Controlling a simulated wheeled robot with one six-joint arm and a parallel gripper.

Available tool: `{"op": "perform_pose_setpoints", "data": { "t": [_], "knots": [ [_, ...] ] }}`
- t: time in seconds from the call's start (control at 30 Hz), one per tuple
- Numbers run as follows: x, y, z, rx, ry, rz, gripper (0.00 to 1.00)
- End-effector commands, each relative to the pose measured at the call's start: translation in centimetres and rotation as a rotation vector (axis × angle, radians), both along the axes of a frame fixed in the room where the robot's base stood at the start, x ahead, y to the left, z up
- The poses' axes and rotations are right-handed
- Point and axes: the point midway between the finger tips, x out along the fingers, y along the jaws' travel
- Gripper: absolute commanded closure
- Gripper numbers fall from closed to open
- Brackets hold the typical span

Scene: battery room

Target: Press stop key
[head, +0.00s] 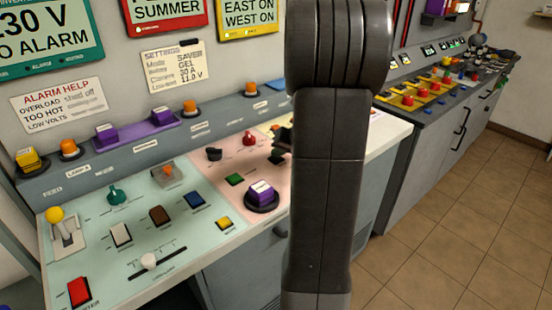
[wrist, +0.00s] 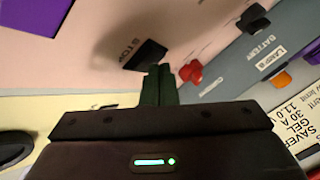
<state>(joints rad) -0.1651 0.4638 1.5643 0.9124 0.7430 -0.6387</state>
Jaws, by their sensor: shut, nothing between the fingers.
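The stop key (wrist: 143,55) is a small black key on the pink panel, next to the printed word STOP in the wrist view. In the head view a dark key (head: 276,160) shows in the same area, just left of my arm. My gripper (wrist: 158,70) is shut and empty, its fingertips right by the near edge of the stop key. I cannot tell whether they touch it. In the head view my gripper (head: 283,143) is mostly hidden behind my arm.
A red knob (wrist: 190,72) and a black knob (wrist: 257,18) stand close by. A purple key (head: 261,192) and a green key (head: 234,179) share the pink panel. The green panel at left holds several controls. Another bench (head: 440,95) stands at right, with open floor (head: 460,220) before it.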

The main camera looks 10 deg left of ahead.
Motion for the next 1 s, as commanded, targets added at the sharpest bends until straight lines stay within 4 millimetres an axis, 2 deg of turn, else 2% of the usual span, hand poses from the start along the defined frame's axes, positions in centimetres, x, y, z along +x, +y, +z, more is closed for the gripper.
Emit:
{"op": "perform_pose_setpoints", "data": {
  "t": [0.67, 1.0],
  "knots": [
    [0.0, 0.0, -0.3, 0.000, 0.002, 0.000, 1.00],
    [0.0, 0.0, 1.3, 0.001, 0.001, 0.001, 1.00]
  ]
}}
